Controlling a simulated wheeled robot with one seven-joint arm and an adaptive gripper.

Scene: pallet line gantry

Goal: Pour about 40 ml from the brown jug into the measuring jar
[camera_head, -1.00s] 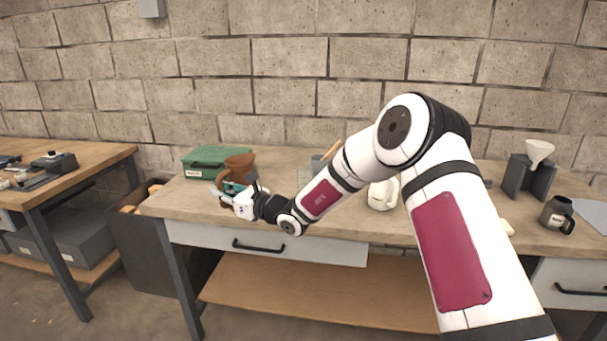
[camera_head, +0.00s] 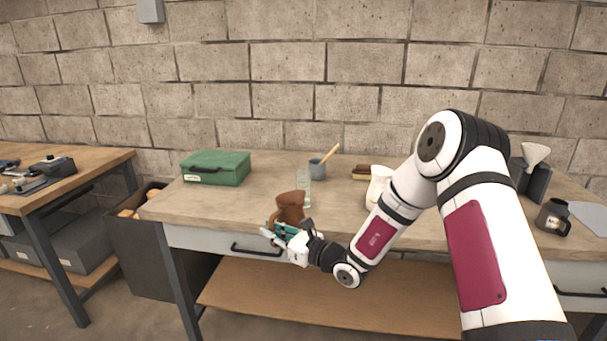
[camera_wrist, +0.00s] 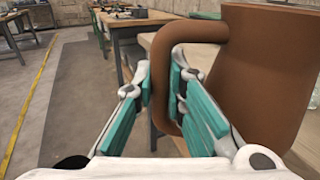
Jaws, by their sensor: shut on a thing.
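The brown jug (camera_head: 291,205) is near the front edge of the workbench, left of the middle. My gripper (camera_head: 276,232) is shut on the jug's handle. In the wrist view the teal-padded fingers (camera_wrist: 165,95) lie on both sides of the handle, and the jug's brown body (camera_wrist: 262,75) fills the right side. The jug looks roughly upright, perhaps slightly tilted. The clear measuring jar (camera_head: 304,193) stands on the bench just behind and right of the jug, partly hidden by it. A small part of clear glass shows at the wrist view's right edge (camera_wrist: 315,95). Contents are not visible.
A green case (camera_head: 216,168) lies on the bench at the back left. A grey pot with a wooden stick (camera_head: 318,169) stands behind the jar. A cream pitcher (camera_head: 378,187) is right of it. A dark mug (camera_head: 553,215) is far right. The bench's left front is clear.

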